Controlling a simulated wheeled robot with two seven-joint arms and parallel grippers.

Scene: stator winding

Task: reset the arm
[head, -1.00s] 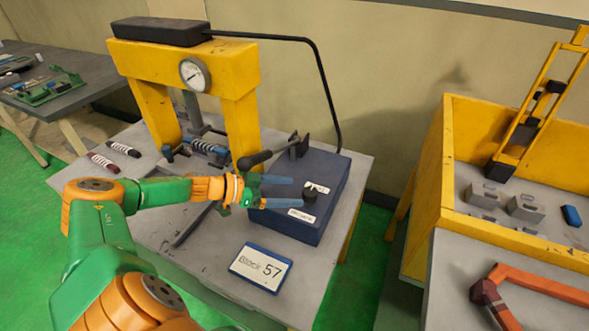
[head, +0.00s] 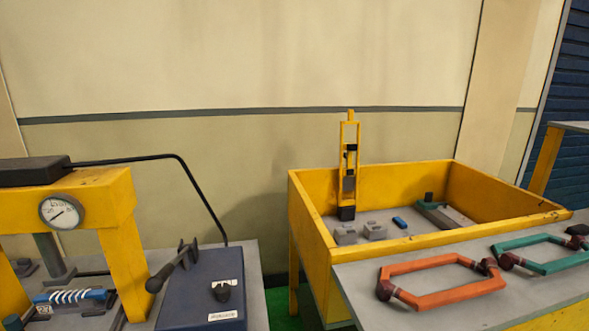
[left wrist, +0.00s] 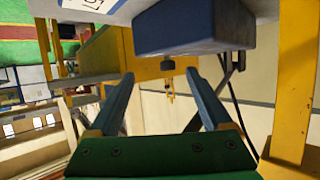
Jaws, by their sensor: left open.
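My left gripper (left wrist: 160,73) shows in the left wrist view with its two blue-grey fingers spread apart and nothing between them. A dark blue control box (left wrist: 193,27) is beyond the fingertips at the top of that view, apart from them. My left arm is not clearly visible in the head view. My right gripper is in neither view.
A yellow press frame with a round gauge (head: 60,211) stands at the left, with a striped coil part (head: 72,297) under it. A yellow-walled bin (head: 397,182) stands at the right. The table before it holds an orange frame (head: 440,266) and a green frame (head: 545,254).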

